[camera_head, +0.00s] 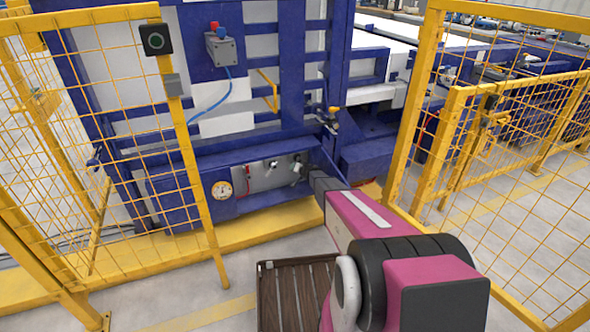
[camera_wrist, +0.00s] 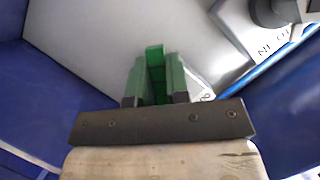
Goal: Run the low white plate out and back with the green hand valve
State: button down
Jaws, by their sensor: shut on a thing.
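In the wrist view, the fingers of my gripper (camera_wrist: 156,88) are closed around a bright green handle (camera_wrist: 155,58), the green hand valve, in front of a pale grey panel (camera_wrist: 90,40). In the head view my gripper end (camera_head: 318,182) reaches the low valve panel of the blue machine; the green handle is hidden there. A white plate (camera_head: 227,122) shows low on the machine front, above the valve panel; I cannot tell for sure whether it is the task's plate.
The valve panel carries a round gauge (camera_head: 222,190) and small valves (camera_head: 271,165). The wrist view shows printed lettering (camera_wrist: 274,44) and a dark round part (camera_wrist: 272,10) at upper right. Yellow mesh fences (camera_head: 105,120) stand on both sides.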

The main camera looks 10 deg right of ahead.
dwell(0.4)
jog(key=c, duration=1.1)
grip_release()
jog(key=v, duration=0.7)
jog(key=shift+s, duration=0.2)
jog(key=shift+d, duration=0.1)
